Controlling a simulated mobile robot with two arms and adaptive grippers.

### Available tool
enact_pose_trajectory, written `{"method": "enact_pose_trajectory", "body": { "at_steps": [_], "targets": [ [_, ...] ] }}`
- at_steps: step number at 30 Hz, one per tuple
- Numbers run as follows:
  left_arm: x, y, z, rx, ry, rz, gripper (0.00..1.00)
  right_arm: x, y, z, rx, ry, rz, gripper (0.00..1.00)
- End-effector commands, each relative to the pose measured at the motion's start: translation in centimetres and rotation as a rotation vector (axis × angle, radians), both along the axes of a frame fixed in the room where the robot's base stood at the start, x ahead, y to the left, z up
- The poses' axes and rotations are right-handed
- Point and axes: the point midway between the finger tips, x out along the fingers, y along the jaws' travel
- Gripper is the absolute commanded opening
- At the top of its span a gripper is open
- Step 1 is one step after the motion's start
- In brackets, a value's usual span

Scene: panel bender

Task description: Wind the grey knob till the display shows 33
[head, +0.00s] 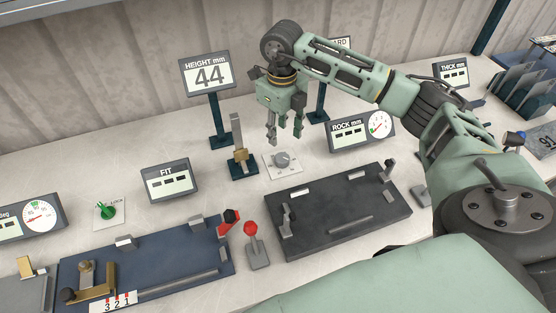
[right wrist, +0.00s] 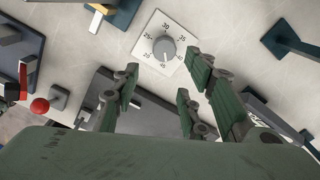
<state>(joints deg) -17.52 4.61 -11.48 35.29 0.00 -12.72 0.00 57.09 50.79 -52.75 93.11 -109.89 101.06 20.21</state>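The grey knob (head: 282,160) sits on a white square dial plate on the bench. In the right wrist view the knob (right wrist: 164,49) is ringed by numbers, among them 25, 30, 35 and 45. The HEIGHT mm display (head: 208,76) stands on a post behind it and reads 44. My right gripper (head: 284,132) hangs above the knob with its fingers pointing down. In the right wrist view its fingers (right wrist: 162,82) are spread apart with nothing between them, clear of the knob. My left gripper is not in view.
A brass-and-grey gauge on a blue base (head: 242,167) stands just left of the knob. A dark fixture plate (head: 335,212) lies in front, with a red-ball lever (head: 251,232) beside it. The ROCK mm display (head: 361,130) is to the right, the FIT display (head: 170,181) to the left.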

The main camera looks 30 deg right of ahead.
Motion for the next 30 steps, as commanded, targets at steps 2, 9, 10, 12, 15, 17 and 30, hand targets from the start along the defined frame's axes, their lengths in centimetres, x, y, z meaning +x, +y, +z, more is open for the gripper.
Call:
{"method": "enact_pose_trajectory", "body": {
  "at_steps": [2, 9, 10, 12, 15, 17, 30],
  "targets": [
    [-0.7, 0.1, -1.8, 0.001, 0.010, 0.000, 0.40, 0.0, 0.0, -1.8, 0.000, 0.000, 0.000, 0.40],
    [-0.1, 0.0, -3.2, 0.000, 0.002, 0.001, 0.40, 0.0, 0.0, -3.6, 0.001, 0.000, 0.000, 0.40],
    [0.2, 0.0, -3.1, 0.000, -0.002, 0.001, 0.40, 0.0, 0.0, -3.7, 0.001, 0.001, 0.000, 0.40],
    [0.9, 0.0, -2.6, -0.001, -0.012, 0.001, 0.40, -0.1, 0.0, -4.3, 0.001, 0.003, 0.000, 0.40],
    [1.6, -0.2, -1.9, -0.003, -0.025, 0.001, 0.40, -0.1, 0.0, -5.8, 0.000, 0.005, 0.000, 0.40],
    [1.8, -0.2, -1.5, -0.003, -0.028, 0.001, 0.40, -0.1, 0.1, -6.8, 0.001, 0.005, 0.000, 0.40],
    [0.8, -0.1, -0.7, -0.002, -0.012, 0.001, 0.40, 0.0, 0.0, -11.0, 0.001, 0.000, 0.001, 0.40]
  ]
}}
